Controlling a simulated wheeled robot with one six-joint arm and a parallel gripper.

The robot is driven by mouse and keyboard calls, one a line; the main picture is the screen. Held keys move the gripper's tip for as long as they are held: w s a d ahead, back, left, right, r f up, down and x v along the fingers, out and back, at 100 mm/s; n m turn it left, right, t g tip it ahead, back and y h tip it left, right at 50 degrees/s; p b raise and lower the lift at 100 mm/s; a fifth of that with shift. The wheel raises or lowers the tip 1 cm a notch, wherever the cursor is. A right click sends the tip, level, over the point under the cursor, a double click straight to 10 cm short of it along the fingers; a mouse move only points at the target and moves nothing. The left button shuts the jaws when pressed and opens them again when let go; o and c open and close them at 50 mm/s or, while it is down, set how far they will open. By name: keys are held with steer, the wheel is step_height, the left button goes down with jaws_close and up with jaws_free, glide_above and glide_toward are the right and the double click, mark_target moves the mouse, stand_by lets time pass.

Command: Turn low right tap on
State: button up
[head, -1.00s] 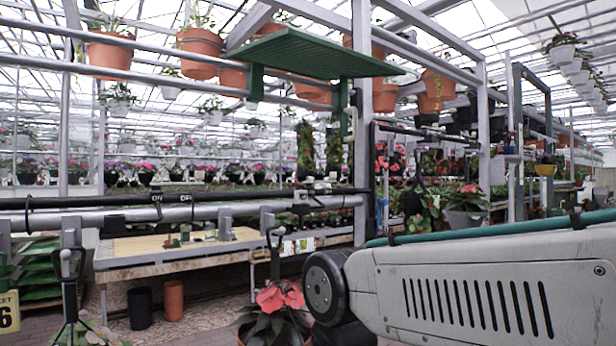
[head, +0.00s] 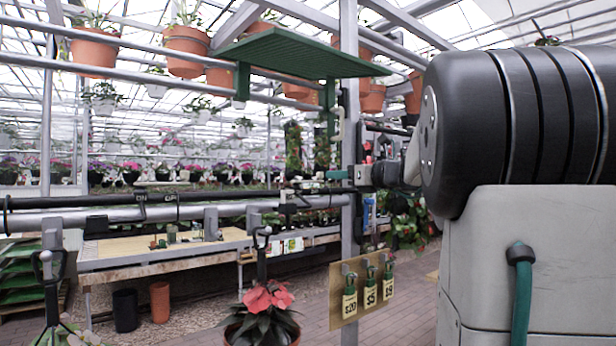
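Two long horizontal pipes, one black and one grey (head: 100,218), cross the left half in the head view. Small dark fittings (head: 141,203) sit on the black pipe. At its right end is a dark cluster of fittings (head: 291,190) that looks like a tap, though its handle position is too small to tell. My arm comes in from the right, and my gripper (head: 352,174) seems to be at its far end, by the grey post, just right of that cluster. A small green piece shows there too. The fingers are too small and dark to make out, and I cannot tell whether they touch anything.
A green slatted shelf (head: 300,53) juts out above. A board with green-topped price tags (head: 361,285) hangs low by the grey post (head: 350,120). A red-flowered potted plant (head: 265,315) stands below. A work table (head: 150,255) is behind the pipes.

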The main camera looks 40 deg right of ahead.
mark_target(320, 175)
steer(key=w, duration=0.5)
steer(key=w+a, duration=0.1)
steer(key=w, duration=0.1)
steer(key=shift+w, duration=0.2)
steer(key=shift+c, duration=0.3)
jaws_close()
